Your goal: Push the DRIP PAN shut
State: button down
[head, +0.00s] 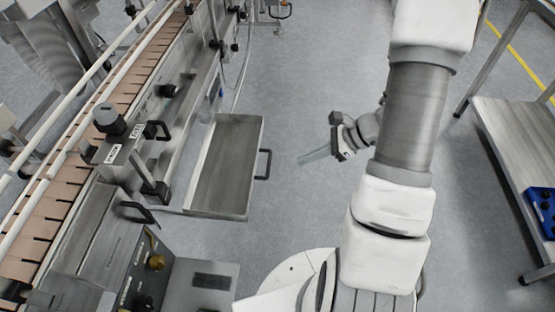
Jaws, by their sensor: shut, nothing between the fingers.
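The drip pan (225,165) is a shallow grey metal tray. It sticks out to the right from the side of the filler machine, pulled open. A dark handle (264,164) is on its right edge. My gripper (316,155) is to the right of the handle, apart from it, with its fingers pointing left toward the pan. Its fingers are shut together and hold nothing. The pan's far left side is partly hidden by the machine's frame.
A conveyor (98,128) with brown slats and rails runs along the left. A control box with knobs (150,268) stands at the lower left. A metal table (510,130) with a blue case (543,208) is at the right.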

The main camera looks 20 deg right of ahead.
aim_at(254, 173)
jog(key=b+x, duration=0.2)
jog(key=x, duration=0.3)
jog(key=b+x, duration=0.1)
jog(key=x, duration=0.4)
jog(key=shift+s+f+b, duration=0.1)
jog(key=shift+s+b, duration=0.1)
jog(key=shift+b, duration=0.15)
jog(key=shift+w+a+r, duration=0.1)
jog(key=shift+w+a, duration=0.15)
jog(key=shift+a, duration=0.35)
jog(key=shift+w+a+r, duration=0.15)
jog(key=shift+w+a, duration=0.1)
jog(key=shift+a, duration=0.3)
jog(key=shift+w+a+r, duration=0.1)
jog(key=shift+w+a, duration=0.2)
jog(key=shift+a, duration=0.3)
jog(key=shift+w+a, duration=0.1)
jog(key=shift+a, duration=0.05)
